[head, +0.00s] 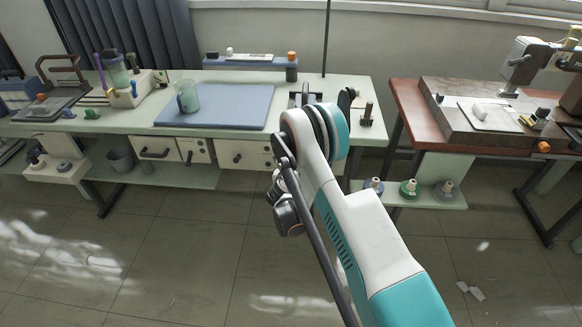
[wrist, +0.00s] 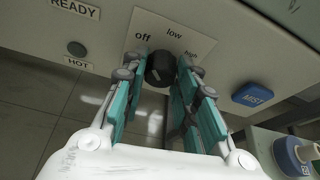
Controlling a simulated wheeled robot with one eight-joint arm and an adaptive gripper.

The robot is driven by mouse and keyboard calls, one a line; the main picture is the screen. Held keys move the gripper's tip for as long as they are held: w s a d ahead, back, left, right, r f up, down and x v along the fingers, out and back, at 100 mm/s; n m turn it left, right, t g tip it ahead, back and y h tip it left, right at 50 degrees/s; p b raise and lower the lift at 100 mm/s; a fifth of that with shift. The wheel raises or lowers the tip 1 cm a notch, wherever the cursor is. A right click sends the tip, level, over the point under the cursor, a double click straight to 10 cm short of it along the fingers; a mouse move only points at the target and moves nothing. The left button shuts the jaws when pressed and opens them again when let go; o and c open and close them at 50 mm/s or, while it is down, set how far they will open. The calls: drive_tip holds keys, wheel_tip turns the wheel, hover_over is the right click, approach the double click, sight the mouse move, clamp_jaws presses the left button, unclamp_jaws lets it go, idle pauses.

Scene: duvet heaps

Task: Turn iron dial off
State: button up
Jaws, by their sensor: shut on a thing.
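The iron dial (wrist: 160,68) is a round black knob on a pale panel in the wrist view. A white plate (wrist: 142,22) around it reads "off" at upper left, "low" above and "high" at upper right. A light mark shows on the knob's face, but I cannot tell surely which label it is turned to. My gripper (wrist: 160,76) has its teal fingers on either side of the knob and is shut on it. In the head view my arm hides the dial and the fingertips.
A blue MIST button (wrist: 254,95) sits right of the dial. A dark round indicator (wrist: 76,48) marked HOT sits at left. In the head view, spools (head: 409,188) stand on a low shelf right of my arm. The floor (head: 180,250) in front is mostly clear.

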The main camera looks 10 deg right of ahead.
drive_tip(key=shift+a+n+h, duration=0.1)
drive_tip(key=shift+n+h, duration=0.7)
drive_tip(key=shift+n, duration=0.3)
drive_tip(key=shift+f, duration=0.1)
drive_tip(key=o, duration=1.1)
drive_tip(key=shift+c, duration=0.2)
wheel_tip(320, 180, up, 10)
